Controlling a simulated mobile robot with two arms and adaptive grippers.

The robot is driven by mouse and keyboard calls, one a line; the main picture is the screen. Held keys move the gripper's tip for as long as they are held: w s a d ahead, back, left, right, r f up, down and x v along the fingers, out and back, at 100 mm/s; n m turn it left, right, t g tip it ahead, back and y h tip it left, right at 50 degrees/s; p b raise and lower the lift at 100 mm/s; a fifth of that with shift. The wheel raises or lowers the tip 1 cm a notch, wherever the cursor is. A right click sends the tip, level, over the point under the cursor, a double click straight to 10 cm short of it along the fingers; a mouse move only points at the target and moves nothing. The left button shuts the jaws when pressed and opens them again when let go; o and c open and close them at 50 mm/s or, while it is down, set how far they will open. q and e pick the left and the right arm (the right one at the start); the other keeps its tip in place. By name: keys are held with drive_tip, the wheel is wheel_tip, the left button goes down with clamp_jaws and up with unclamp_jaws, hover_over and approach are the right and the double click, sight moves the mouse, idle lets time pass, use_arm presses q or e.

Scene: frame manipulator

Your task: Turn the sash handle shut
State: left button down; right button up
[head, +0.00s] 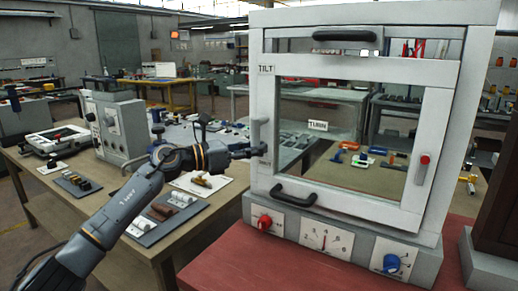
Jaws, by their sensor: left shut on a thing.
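A white window frame (478,65) stands upright on a grey base. Its white sash (360,68) carries a "TILT" label and a "TURN" label shows behind or on the pane. A gap shows above the sash's top bar. The grey sash handle (256,131) is on the sash's left side, standing about upright. My left gripper (257,150) reaches it from the left and is shut on its lower part; the fingertips are small and partly hidden. A second handle with a red knob (424,160) is on the sash's right side. My right gripper is out of view.
A black pull handle (345,35) is on the frame's top and another (307,193) at the bottom. The base has a red knob (265,222) and a blue knob (391,263). The red table top (240,268) is clear in front. A wooden bench with tools is left.

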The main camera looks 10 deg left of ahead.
use_arm(q)
drive_tip(key=shift+w+a+r, duration=0.1)
drive_tip(key=shift+a, duration=0.1)
drive_tip(key=c, duration=1.6)
unclamp_jaws()
drive_tip(key=o, duration=0.4)
drive_tip(key=shift+a, duration=0.3)
drive_tip(key=shift+d, duration=0.2)
drive_tip(key=v, duration=1.2)
drive_tip(key=shift+a, duration=0.1)
